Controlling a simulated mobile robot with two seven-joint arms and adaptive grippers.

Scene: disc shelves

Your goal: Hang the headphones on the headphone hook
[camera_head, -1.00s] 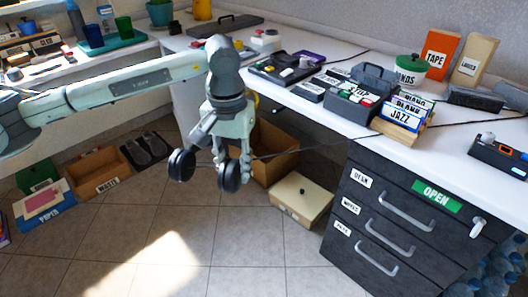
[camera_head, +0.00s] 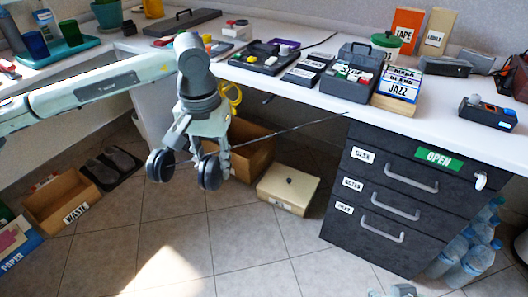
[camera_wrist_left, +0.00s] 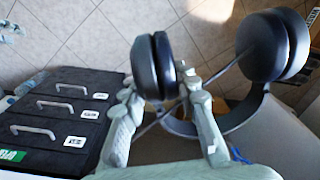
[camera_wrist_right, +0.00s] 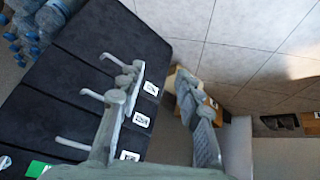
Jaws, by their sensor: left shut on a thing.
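The black headphones (camera_head: 209,172) hang in the air in front of the desk, with both round ear cups showing. My left gripper (camera_head: 206,153) is shut on them. In the left wrist view the fingers (camera_wrist_left: 160,92) close around one ear cup (camera_wrist_left: 154,66), and the other cup (camera_wrist_left: 275,46) sticks out to the right. The band is partly hidden by the gripper. My right gripper (camera_wrist_right: 158,92) is open and empty above the floor, near the drawer cabinet, in the right wrist view. I cannot make out the headphone hook for certain.
The black drawer cabinet (camera_head: 376,235) stands at right under the white desk (camera_head: 300,105). A yellow looped thing (camera_head: 234,92) is by the desk edge behind my left gripper. A cream box (camera_head: 288,188), a waste box (camera_head: 62,205) and water bottles (camera_head: 470,262) stand on the floor.

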